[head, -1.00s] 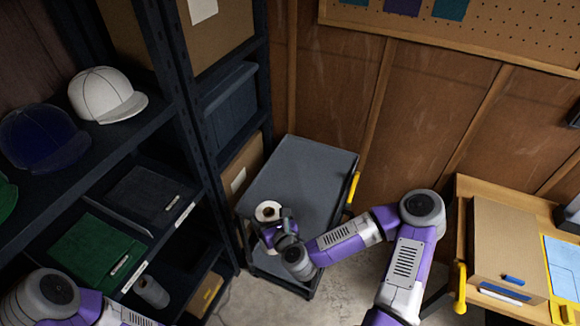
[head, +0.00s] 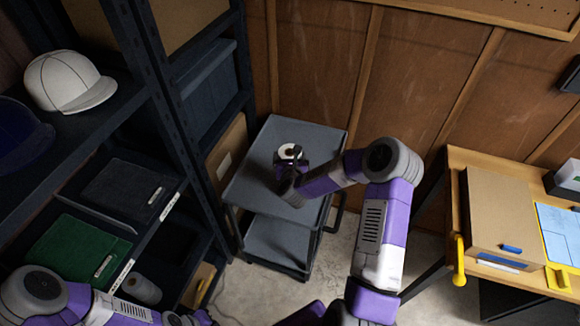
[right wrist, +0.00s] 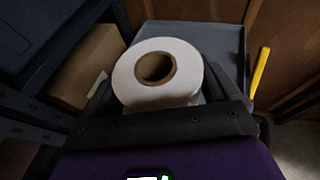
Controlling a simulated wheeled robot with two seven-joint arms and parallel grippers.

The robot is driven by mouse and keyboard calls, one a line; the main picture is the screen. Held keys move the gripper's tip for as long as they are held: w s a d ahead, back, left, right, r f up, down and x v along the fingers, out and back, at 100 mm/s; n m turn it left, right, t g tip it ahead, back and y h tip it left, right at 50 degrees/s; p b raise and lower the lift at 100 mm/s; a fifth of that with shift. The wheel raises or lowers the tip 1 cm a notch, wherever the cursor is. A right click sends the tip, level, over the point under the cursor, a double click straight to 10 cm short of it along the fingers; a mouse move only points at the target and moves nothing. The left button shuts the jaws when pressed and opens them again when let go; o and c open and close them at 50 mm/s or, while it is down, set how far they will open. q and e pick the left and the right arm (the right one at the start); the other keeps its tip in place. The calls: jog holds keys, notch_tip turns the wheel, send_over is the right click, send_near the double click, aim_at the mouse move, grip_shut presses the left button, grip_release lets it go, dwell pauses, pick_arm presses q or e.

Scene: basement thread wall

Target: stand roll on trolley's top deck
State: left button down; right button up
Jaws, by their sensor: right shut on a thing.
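A white roll (head: 289,152) with a brown cardboard core is held upright in my right gripper (head: 291,163). It also shows in the right wrist view (right wrist: 157,72), its open end facing up, with the dark fingers (right wrist: 165,115) on either side of it. The roll is over the grey top deck (head: 255,180) of the trolley. I cannot tell whether its base touches the deck, since the gripper hides it. The deck also shows in the right wrist view (right wrist: 210,38). My left arm is at the lower left, and its fingertips do not show clearly.
A dark shelf rack with a white cap (head: 69,82), a green folder (head: 78,248) and boxes stands left of the trolley. A wooden wall is behind it. A workbench with a cardboard box (head: 510,215) is at the right. The rest of the top deck is clear.

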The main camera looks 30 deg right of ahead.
notch_tip(320, 180, down, 5)
jog(key=shift+r, duration=0.2)
jog(key=shift+f+b, duration=0.1)
jog(key=shift+b, duration=0.2)
jog(key=o, duration=1.5)
